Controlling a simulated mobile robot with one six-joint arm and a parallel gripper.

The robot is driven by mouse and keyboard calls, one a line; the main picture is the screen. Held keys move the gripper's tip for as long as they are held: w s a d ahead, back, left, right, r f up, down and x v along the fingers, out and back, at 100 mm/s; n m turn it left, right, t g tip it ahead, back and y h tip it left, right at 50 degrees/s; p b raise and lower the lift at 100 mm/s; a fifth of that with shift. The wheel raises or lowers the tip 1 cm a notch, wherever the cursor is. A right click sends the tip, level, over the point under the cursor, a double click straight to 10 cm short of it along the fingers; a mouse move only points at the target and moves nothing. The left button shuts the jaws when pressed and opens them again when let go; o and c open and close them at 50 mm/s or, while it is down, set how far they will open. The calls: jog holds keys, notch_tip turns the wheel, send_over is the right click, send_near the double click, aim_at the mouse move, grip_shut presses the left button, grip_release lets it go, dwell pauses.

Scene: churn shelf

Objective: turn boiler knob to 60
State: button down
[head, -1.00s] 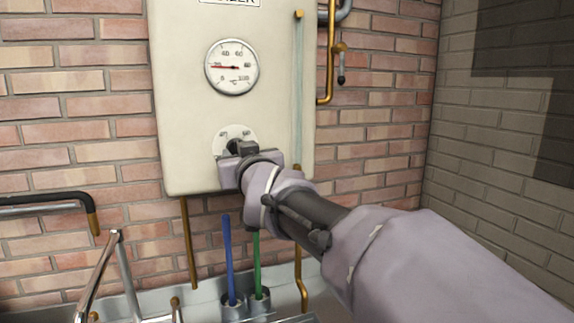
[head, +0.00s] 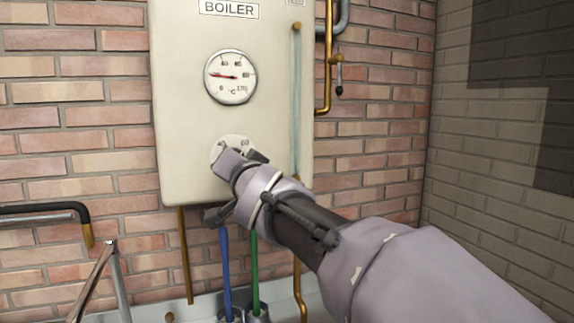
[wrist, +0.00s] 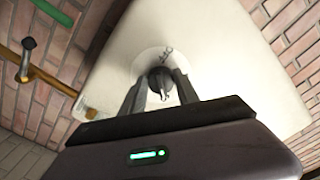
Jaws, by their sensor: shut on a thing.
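The boiler (head: 175,120) is a cream box on the brick wall, labelled BOILER, with a round gauge (head: 231,77) on its front. Below the gauge is a pale round dial plate (head: 222,146) with printed numbers, 60 at its upper right. My gripper (head: 236,165) is at this plate and hides the knob in the head view. In the wrist view the dark knob (wrist: 160,80) sits between the two fingers of my gripper (wrist: 159,84), which is shut on it. The wrist is rolled at a slant. The knob's exact pointing cannot be read.
A brass pipe with a valve (head: 338,60) runs down right of the boiler. Blue (head: 226,270) and green (head: 254,275) rods stand below my gripper. A tap pipe (head: 45,210) is at the left. A grey side wall (head: 480,180) closes the right.

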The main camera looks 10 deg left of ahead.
dwell(0.4)
jog(key=c, duration=0.9)
grip_release()
jog(key=p+v, duration=0.1)
jog(key=v, duration=1.6)
jog(key=shift+s+d, duration=0.1)
jog(key=shift+d, duration=0.05)
